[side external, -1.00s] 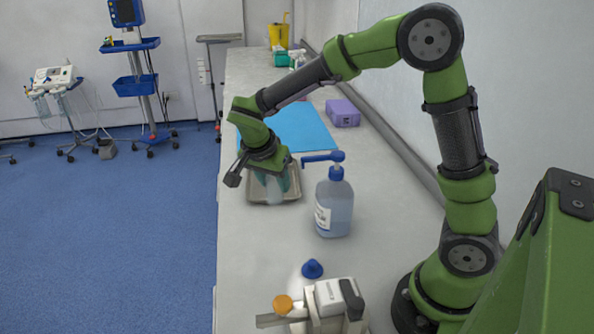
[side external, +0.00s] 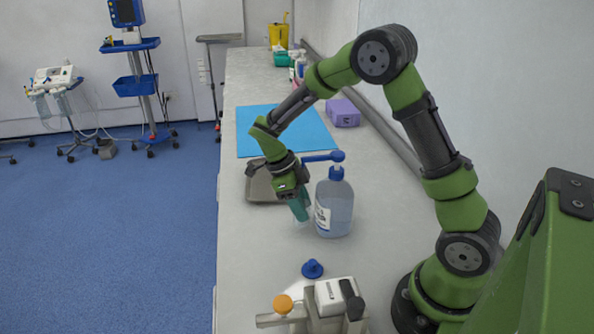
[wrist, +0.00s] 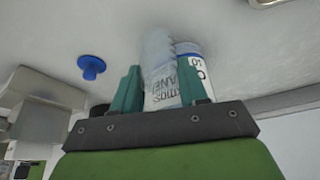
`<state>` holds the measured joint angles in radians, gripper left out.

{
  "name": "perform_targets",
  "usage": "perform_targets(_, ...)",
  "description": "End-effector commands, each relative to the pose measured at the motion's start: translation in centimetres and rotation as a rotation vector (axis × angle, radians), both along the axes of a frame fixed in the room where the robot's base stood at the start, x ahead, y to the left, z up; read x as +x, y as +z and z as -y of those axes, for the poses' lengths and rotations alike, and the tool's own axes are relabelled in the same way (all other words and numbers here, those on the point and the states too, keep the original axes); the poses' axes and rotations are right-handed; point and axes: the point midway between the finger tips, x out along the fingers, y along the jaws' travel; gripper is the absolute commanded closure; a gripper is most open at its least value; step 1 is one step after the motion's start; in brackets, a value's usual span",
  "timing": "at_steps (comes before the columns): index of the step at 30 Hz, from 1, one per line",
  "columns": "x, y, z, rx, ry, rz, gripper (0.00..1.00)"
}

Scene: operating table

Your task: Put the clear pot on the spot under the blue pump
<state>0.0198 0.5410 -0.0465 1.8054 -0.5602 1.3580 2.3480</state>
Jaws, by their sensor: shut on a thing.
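The clear pot (wrist: 158,55) is between the teal fingers of my gripper (wrist: 161,85) in the wrist view, and the gripper is shut on it. In the side external view my gripper (side external: 300,208) points down, low over the table, just left of the bottle (side external: 338,212); the pot is mostly hidden there. The bottle holds bluish liquid and has a white label. Its blue pump (side external: 336,172) has a spout reaching left above the gripper. In the wrist view the bottle's label (wrist: 197,60) shows behind the pot. I cannot tell whether the pot touches the table.
A metal tray (side external: 256,193) lies just behind the gripper, with a blue mat (side external: 300,135) and purple box (side external: 343,112) beyond. A blue cone-shaped piece (side external: 312,269) and a white device with an orange knob (side external: 335,298) are nearer.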

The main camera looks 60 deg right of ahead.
Motion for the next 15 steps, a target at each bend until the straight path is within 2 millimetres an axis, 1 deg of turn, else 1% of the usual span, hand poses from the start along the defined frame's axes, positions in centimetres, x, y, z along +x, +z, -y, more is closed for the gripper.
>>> perform_targets(3,-0.1,-1.5,0.0,0.002,0.000,-0.004,0.93)
perform_targets(6,-0.1,-2.3,0.0,0.001,-0.001,-0.002,0.93)
perform_targets(15,0.0,-2.5,0.0,0.001,0.002,0.000,0.93)
